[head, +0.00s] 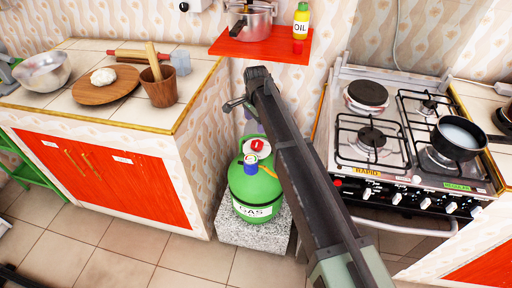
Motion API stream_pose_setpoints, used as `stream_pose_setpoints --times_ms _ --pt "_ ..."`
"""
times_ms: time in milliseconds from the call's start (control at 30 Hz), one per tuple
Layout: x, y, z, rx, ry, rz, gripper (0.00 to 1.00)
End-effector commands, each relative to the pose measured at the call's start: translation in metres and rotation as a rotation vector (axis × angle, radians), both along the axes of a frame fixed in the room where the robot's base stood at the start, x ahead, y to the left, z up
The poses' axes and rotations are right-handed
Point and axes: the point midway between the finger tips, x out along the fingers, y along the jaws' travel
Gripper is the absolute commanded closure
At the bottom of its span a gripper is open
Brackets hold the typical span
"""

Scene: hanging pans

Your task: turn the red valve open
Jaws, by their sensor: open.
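The red valve (257,145) is a small knob on top of a green gas cylinder (256,192) labelled GAS. A blue fitting (250,163) sits just below the valve. The cylinder stands upright on a speckled stone block (250,233) in the gap between the counter and the stove. My gripper (231,105) is small and dark in the head view, at the far end of my arm. It is open, above and a little left of the valve, and apart from it. I cannot make out its fingertips clearly.
A tiled counter (85,115) with a bowl, board and mortar stands left of the gap. A stove (385,130) with a pan (458,138) stands right. A red shelf (262,45) with a pressure cooker and oil bottle hangs above. My arm crosses right of the cylinder.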

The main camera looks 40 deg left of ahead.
Motion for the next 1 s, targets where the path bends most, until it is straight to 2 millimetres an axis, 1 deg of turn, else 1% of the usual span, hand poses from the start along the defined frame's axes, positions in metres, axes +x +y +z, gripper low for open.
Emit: stream_pose_setpoints --times_ms 67,167,267,500,600,700,967,1000 --pt "0.0 -0.002 0.0 0.0 0.0 0.0 0.24" --pt "0.0 -0.003 -0.009 0.0 -0.001 0.0 0.24" --pt "0.0 -0.003 -0.026 -0.001 -0.001 0.001 0.24" --pt "0.0 -0.004 -0.084 -0.002 -0.002 0.001 0.24" --pt "0.0 -0.004 -0.101 -0.002 -0.002 0.001 0.24" --pt "0.0 -0.004 -0.109 -0.002 -0.002 0.001 0.24" --pt "0.0 -0.004 -0.106 -0.002 -0.002 0.001 0.24" --pt "0.0 -0.004 -0.106 -0.002 -0.002 0.001 0.29"
